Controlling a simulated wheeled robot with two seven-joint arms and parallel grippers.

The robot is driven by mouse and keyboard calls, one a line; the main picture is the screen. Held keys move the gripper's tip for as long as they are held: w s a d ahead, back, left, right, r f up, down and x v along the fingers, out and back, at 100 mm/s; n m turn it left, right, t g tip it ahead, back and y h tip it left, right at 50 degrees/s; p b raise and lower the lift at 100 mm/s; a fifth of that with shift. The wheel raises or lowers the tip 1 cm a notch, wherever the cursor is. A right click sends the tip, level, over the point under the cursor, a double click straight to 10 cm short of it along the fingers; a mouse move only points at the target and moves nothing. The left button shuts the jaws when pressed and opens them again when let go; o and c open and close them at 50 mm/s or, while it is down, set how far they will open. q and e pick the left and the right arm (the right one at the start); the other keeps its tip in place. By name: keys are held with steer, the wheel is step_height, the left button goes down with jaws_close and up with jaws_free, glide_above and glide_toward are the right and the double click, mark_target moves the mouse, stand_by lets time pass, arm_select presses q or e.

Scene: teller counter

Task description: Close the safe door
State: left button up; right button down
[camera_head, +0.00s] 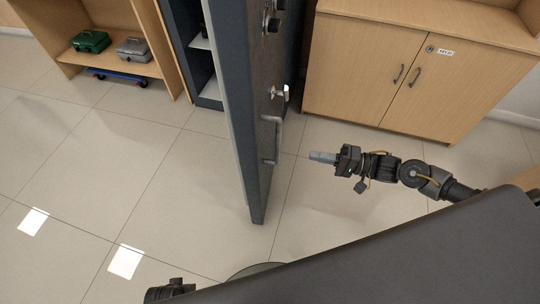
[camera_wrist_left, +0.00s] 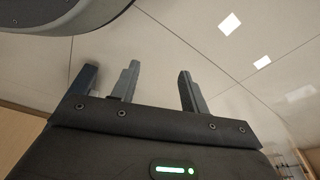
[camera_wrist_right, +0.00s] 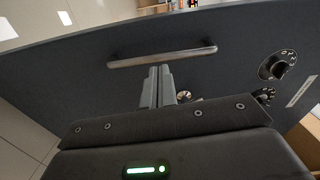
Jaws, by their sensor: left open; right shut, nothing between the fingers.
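The dark grey safe door (camera_head: 250,110) stands wide open in the head view, swung out from the safe (camera_head: 203,60) behind it. Its outer face, with a bar handle (camera_head: 277,140), a key and dials, is turned to the right. My right gripper (camera_head: 314,156) is shut and empty, to the right of the door and apart from it in the head view. In the right wrist view, its fingertips (camera_wrist_right: 158,72) point at the door face just below the bar handle (camera_wrist_right: 162,58). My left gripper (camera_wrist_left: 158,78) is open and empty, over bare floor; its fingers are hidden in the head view.
A wooden cabinet (camera_head: 370,80) with two doors stands behind, right of the safe. A wooden shelf (camera_head: 120,65) at the left holds a green box (camera_head: 90,41) and a grey box (camera_head: 133,47). The tiled floor (camera_head: 120,170) left of the door is clear.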

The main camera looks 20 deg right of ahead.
mark_target(259, 149)
steer(key=shift+g+y, duration=0.3)
steer(key=shift+g, duration=0.1)
steer(key=x, duration=0.4)
steer(key=r+x, duration=0.1)
steer(key=x, duration=0.4)
steer(key=s+x, duration=0.1)
steer(key=x, duration=0.4)
steer(key=shift+w+a+r, duration=0.1)
steer(key=shift+a+r, duration=0.05)
steer(key=shift+a, duration=0.2)
